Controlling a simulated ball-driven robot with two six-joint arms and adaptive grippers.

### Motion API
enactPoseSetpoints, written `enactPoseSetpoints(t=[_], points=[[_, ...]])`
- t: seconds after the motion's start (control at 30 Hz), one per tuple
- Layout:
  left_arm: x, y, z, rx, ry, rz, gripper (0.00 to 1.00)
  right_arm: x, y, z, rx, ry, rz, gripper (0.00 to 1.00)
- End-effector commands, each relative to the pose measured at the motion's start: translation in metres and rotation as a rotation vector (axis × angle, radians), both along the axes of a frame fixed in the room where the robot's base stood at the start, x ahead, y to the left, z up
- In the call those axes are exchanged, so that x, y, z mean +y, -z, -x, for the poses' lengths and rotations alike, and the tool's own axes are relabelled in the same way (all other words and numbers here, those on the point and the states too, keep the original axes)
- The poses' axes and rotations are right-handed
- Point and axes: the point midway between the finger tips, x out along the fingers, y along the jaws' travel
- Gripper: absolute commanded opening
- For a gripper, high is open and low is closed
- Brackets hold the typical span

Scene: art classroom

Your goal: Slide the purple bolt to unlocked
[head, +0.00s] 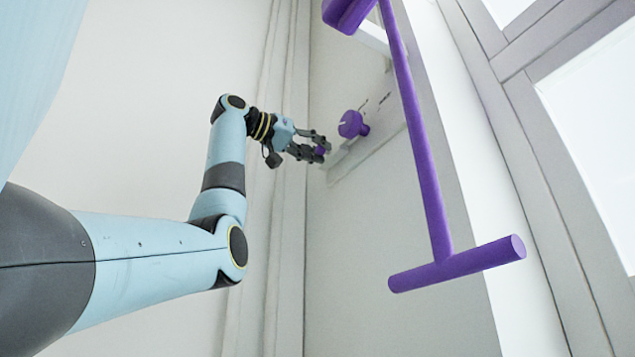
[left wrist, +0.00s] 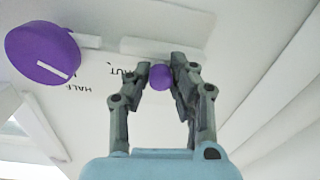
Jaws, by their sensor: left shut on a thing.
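The purple bolt's small round knob (left wrist: 161,77) sits between the fingertips of my left gripper (left wrist: 160,72) in the left wrist view. The gripper is shut on it, with a finger on either side. In the head view my left gripper (head: 322,148) reaches to a pale panel (head: 372,148) on the wall, and a bit of the purple knob (head: 320,150) shows at its tips. The fingers hide part of the bolt, and I cannot tell which end of its travel it is at. My right gripper is not in view.
A purple dial (left wrist: 42,53) with a white line is on the same panel, close to the gripper; it also shows in the head view (head: 352,124). Dark lettering (left wrist: 100,82) is partly readable. A large purple T-shaped bar (head: 425,170) hangs nearer, right of my arm.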

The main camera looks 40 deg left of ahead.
Motion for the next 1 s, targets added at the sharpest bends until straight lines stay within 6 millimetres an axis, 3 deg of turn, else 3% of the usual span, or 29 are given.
enactPoseSetpoints(t=[0.27, 0.53, 0.8, 0.83, 1.0], points=[[0.002, -0.001, 0.000, -0.002, -0.001, 0.000, 0.00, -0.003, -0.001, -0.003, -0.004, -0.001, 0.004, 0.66], [0.036, -0.004, -0.010, 0.000, -0.002, 0.002, 0.00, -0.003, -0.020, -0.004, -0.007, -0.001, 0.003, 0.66], [0.040, -0.002, -0.010, -0.007, -0.004, 0.002, 0.00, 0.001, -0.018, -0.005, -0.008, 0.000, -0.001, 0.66], [0.040, -0.003, -0.010, -0.007, -0.004, 0.002, 0.21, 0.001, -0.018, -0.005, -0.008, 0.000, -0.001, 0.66], [0.040, -0.002, -0.010, -0.005, -0.003, 0.001, 0.44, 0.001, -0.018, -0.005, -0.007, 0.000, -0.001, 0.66]])
